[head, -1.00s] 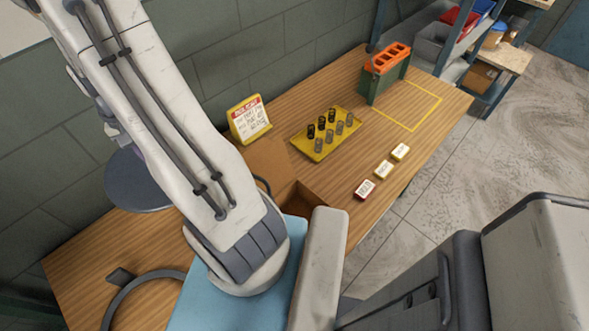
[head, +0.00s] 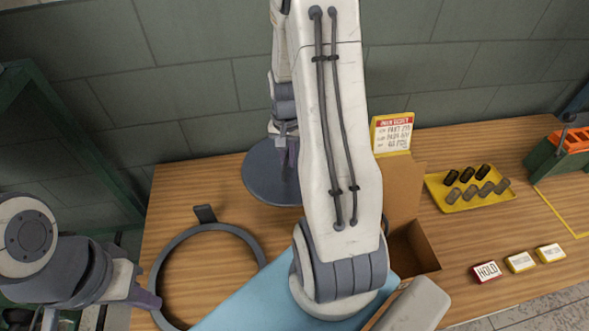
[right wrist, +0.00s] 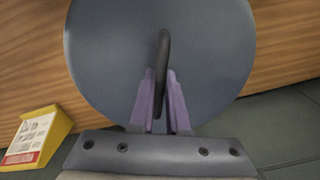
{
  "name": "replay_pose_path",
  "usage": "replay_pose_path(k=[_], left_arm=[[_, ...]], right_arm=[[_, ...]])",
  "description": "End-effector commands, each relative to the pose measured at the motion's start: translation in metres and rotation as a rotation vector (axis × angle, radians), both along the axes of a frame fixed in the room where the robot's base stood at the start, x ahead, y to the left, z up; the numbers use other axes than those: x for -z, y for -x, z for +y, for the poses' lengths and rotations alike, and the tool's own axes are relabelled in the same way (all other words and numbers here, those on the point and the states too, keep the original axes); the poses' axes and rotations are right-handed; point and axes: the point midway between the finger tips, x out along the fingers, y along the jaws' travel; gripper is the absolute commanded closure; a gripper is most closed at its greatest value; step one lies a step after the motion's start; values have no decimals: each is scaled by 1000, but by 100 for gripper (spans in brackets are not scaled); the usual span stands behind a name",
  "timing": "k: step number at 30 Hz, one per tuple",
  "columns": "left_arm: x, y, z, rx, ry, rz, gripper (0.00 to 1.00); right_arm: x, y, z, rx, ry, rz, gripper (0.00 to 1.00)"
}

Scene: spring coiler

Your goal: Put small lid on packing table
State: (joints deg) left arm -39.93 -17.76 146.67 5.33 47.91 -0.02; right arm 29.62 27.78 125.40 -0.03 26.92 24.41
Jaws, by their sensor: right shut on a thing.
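The small lid is a round, dark blue-grey disc (head: 262,172) with a dark loop handle. It is at the back of the wooden table, partly hidden by my right arm. In the right wrist view the lid (right wrist: 105,55) fills the upper middle. My right gripper (right wrist: 163,85) has its purple fingers shut on the handle. I cannot tell whether the lid touches the table. The table (head: 180,205) is wooden. My left gripper (head: 148,299) is at the lower left, beside the table's left edge; its jaw opening is not clear.
A dark ring (head: 160,270) with a tab lies front left. A light blue flat surface (head: 245,300) is at the front. An open cardboard box (head: 425,245), a sign (head: 392,133), a yellow tray of springs (head: 435,190) and small label blocks (head: 487,271) are to the right.

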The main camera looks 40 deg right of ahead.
Motion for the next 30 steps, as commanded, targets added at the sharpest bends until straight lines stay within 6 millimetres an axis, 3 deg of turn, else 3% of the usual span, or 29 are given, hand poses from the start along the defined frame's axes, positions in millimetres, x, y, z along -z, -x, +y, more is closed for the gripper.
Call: replay_pose_path(k=[12,25,26,27,30], left_arm=[[-6,0,0,0,0,0,100],[-2,0,0,0,0,0,100],[-4,0,0,0,0,0,100],[-4,0,0,0,0,0,100],[-4,0,0,0,0,0,100]], right_arm=[[50,0,0,0,-1,1,100],[58,0,0,0,1,-2,100],[57,0,0,0,1,-2,74],[57,0,0,0,1,-2,59],[56,0,0,0,1,-2,56]])
